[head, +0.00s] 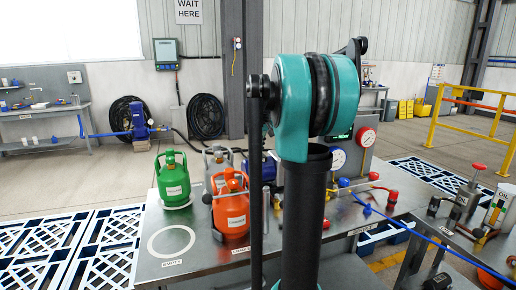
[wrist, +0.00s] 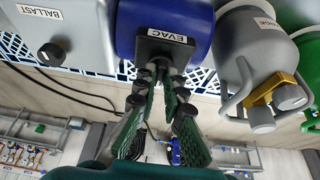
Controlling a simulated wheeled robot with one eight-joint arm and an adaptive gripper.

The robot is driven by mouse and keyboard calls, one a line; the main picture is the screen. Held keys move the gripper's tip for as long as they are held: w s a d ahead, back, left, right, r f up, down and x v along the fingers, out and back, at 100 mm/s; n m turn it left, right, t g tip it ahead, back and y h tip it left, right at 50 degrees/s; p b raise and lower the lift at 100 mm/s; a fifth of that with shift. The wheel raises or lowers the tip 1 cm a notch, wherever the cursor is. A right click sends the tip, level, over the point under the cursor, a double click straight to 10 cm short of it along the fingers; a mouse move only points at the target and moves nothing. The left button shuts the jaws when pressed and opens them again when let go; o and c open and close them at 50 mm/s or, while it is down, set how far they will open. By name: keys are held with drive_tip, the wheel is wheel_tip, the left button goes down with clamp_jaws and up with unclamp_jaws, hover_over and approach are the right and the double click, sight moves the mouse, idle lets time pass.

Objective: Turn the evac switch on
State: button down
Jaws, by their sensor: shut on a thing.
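In the wrist view, which looks upside down, a dark block (wrist: 174,46) on a blue pump body (wrist: 200,28) carries the white EVAC label (wrist: 167,35). My gripper (wrist: 157,70) reaches up to this block, its tips close together at its face. It is shut on the evac switch, which the fingertips mostly hide. I cannot read whether the switch is on or off. In the head view the blue pump (head: 264,168) shows only in part behind my arm, and my gripper is hidden there.
A grey BALLAST box (wrist: 60,32) is left of the pump in the wrist view, a grey cylinder (wrist: 246,50) right. In the head view, green (head: 173,182) and orange (head: 231,207) cylinders stand on the bench (head: 150,226) near an empty marked circle. Gauges (head: 366,138) and hoses are at right.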

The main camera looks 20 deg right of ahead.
drive_tip(key=m, duration=0.2)
drive_tip(key=m+h, duration=0.2)
drive_tip(key=m, duration=0.1)
drive_tip(key=shift+a+m+g, duration=0.25)
drive_tip(key=shift+m+g, duration=0.05)
drive_tip(key=shift+g, duration=0.1)
idle(0.3)
drive_tip(key=c, duration=1.6)
unclamp_jaws()
drive_tip(key=shift+r, duration=0.15)
drive_tip(key=v, duration=1.1)
drive_tip(key=shift+s+a+r, duration=0.1)
drive_tip(key=shift+a+r, duration=0.1)
drive_tip(key=shift+r, duration=0.1)
